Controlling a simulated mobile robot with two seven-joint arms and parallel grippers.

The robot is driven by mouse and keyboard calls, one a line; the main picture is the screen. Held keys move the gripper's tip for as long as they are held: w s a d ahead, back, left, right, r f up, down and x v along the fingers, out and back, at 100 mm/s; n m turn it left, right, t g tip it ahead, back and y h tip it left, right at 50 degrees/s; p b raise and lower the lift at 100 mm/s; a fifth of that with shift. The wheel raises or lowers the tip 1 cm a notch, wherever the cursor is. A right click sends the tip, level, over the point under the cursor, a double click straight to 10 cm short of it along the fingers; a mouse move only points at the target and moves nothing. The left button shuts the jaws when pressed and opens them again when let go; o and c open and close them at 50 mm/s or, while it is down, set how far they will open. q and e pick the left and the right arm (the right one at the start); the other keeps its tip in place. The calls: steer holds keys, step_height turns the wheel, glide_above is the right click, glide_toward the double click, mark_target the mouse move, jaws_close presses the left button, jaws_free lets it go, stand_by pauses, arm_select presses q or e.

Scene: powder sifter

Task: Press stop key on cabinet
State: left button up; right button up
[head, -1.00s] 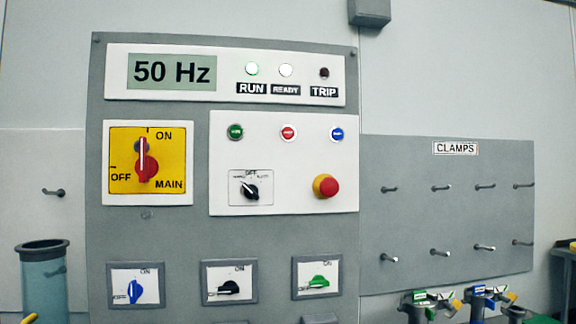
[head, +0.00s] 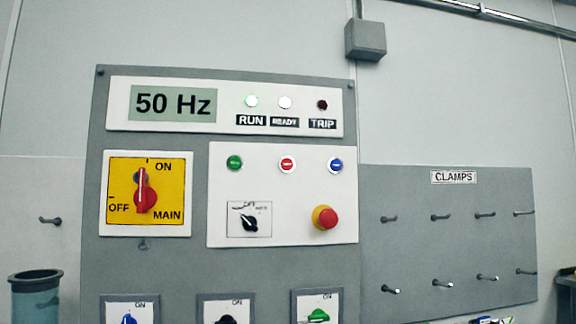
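The grey control cabinet (head: 280,270) fills the middle of the head view. A white panel on it carries a row of small round keys: green (head: 234,162), red (head: 287,165) and blue (head: 335,165). The red key looks like the stop key; its lettering is too small to read for sure. A red mushroom button on a yellow base (head: 325,217) sits below the row, beside a black selector knob (head: 249,223). The display (head: 174,103) reads 50 Hz. Neither gripper is in view.
A yellow main switch (head: 146,193) points to ON at the left. Blue, black and green switches line the bottom. A pegboard marked CLAMPS (head: 450,250) is at the right, and a cylindrical container (head: 35,295) at the lower left. Nothing blocks the key row.

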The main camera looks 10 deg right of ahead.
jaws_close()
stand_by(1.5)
